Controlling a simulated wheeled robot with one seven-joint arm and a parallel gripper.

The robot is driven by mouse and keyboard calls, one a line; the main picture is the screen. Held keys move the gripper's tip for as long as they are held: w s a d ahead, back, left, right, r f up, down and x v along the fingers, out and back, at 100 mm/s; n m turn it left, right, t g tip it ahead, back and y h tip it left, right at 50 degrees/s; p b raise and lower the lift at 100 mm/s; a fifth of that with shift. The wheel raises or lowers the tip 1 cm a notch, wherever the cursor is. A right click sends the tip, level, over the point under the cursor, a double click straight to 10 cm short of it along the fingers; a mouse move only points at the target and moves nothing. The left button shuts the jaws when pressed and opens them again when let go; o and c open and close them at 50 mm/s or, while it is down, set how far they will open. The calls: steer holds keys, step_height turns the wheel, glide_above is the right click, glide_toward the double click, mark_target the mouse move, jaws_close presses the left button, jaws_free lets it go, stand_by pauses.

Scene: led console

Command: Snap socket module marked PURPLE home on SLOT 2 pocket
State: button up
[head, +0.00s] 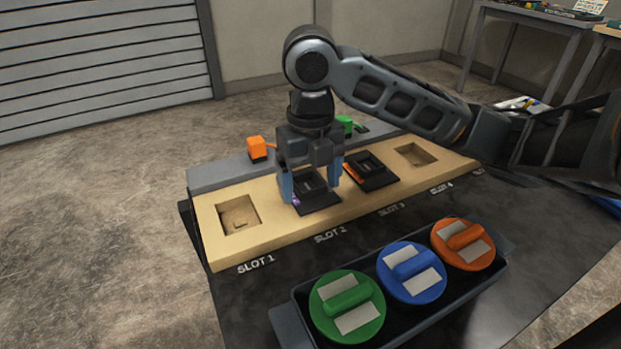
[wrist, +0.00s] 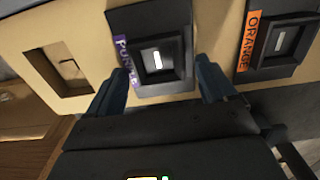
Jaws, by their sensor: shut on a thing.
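The socket module marked PURPLE (wrist: 158,62) is black with a purple label and a square opening. It is at SLOT 2 of the tan board, and it also shows in the head view (head: 315,200). My gripper (head: 312,190) points down over it with a finger at each side, shut on the module; the fingers also show in the wrist view (wrist: 165,88). The SLOT 2 pocket is hidden beneath the module. I cannot tell whether the module is fully seated.
The socket module marked ORANGE (head: 370,170) sits at SLOT 3. The SLOT 1 pocket (head: 238,215) and SLOT 4 pocket (head: 415,154) are empty. A dark tray (head: 425,312) in front holds green (head: 347,305), blue (head: 411,272) and orange (head: 463,243) round pieces. Orange (head: 257,147) and green (head: 344,124) blocks stand behind.

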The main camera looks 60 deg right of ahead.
steer(key=o, duration=0.9)
step_height(320, 180, up, 8)
steer(key=shift+f+p, duration=0.15)
steer(key=shift+p, duration=0.6)
